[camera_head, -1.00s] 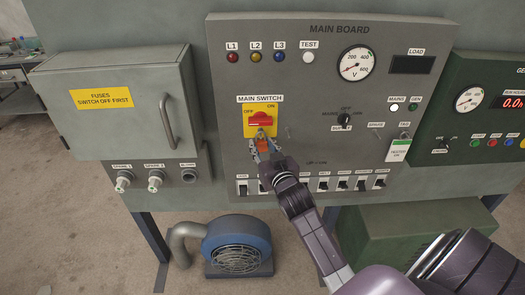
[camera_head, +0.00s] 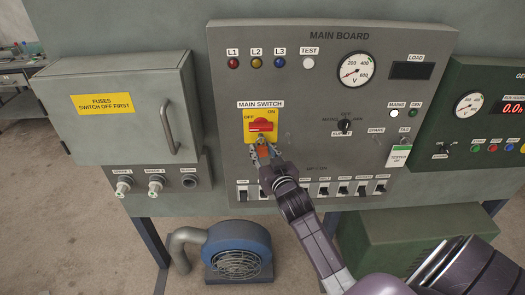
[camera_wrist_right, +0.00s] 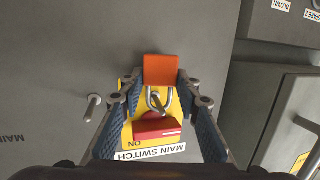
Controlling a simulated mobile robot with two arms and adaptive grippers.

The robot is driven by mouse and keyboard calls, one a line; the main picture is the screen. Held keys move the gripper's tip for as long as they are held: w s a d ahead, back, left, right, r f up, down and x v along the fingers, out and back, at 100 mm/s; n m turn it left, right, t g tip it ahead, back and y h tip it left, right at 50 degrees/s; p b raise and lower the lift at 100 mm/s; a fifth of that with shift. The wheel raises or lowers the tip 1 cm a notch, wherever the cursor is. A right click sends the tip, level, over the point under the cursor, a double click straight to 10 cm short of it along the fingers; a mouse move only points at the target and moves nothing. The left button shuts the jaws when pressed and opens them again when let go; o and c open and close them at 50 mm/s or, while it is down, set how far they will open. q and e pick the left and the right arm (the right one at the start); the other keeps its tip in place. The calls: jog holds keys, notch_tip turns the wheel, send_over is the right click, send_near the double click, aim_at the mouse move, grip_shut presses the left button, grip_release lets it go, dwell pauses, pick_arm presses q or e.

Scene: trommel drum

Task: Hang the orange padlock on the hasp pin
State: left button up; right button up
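The orange padlock (camera_wrist_right: 161,70) is between the fingertips of my right gripper (camera_wrist_right: 160,78), which touch its sides. It also shows as a small orange patch in the head view (camera_head: 263,149), just below the main switch (camera_head: 261,125) with its red handle on a yellow plate. In the wrist view the padlock's metal shackle (camera_wrist_right: 168,98) points toward the red switch handle (camera_wrist_right: 157,128). A small metal piece (camera_wrist_right: 155,101) shows at the shackle; I cannot tell whether the shackle is around it or in front of it. My left gripper is not in view.
A bare peg (camera_wrist_right: 92,106) sticks out of the panel beside the main switch. A blue blower (camera_head: 238,246) stands on the floor below.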

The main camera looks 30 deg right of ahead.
jog(key=o, duration=0.5)
jog(key=shift+c, duration=0.2)
jog(key=shift+s, duration=0.15)
jog(key=v, duration=1.1)
jog(key=shift+s, duration=0.4)
jog(key=shift+a, duration=0.15)
